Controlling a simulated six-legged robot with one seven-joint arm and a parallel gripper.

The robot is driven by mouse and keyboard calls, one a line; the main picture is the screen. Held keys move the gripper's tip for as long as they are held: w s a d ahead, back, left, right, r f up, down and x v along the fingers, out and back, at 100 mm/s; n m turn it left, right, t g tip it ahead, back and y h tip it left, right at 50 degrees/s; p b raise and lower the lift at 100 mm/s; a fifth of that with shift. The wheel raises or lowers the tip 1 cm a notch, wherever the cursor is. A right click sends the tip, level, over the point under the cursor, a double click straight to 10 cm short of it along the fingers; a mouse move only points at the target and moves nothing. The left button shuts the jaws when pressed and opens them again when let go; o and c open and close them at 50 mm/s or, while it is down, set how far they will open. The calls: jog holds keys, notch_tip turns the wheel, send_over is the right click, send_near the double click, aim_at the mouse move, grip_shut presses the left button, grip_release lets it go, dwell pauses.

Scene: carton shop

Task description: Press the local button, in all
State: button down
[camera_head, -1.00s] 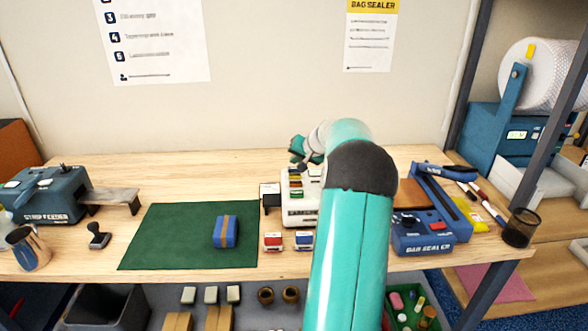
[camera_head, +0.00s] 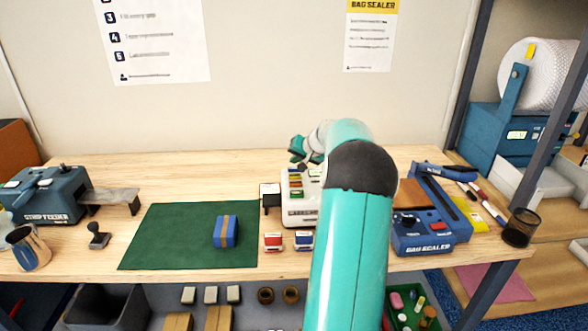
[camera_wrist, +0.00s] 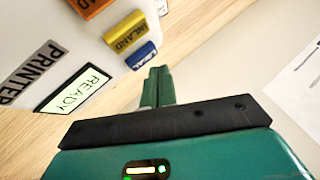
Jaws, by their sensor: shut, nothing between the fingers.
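The white label printer (camera_head: 303,212) stands on the bench, partly hidden behind my arm. In the wrist view its body (camera_wrist: 28,40) fills the upper left, with a lit READY display (camera_wrist: 80,90). In the head view my gripper (camera_head: 298,150) is above the printer's back end.
A blue bag sealer (camera_head: 430,232) stands right of my arm. A green mat (camera_head: 175,235) with a blue strapped parcel (camera_head: 226,231) lies to the left. Red (camera_head: 273,241) and blue (camera_head: 304,240) stamp pads sit before the printer. The wall is behind.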

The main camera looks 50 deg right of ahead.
aim_at(296, 169)
jog(key=shift+f, duration=0.15)
jog(key=shift+f, duration=0.3)
jog(key=shift+f, duration=0.5)
dwell(0.9)
jog(key=shift+r, duration=0.9)
jog(key=shift+r, duration=2.55)
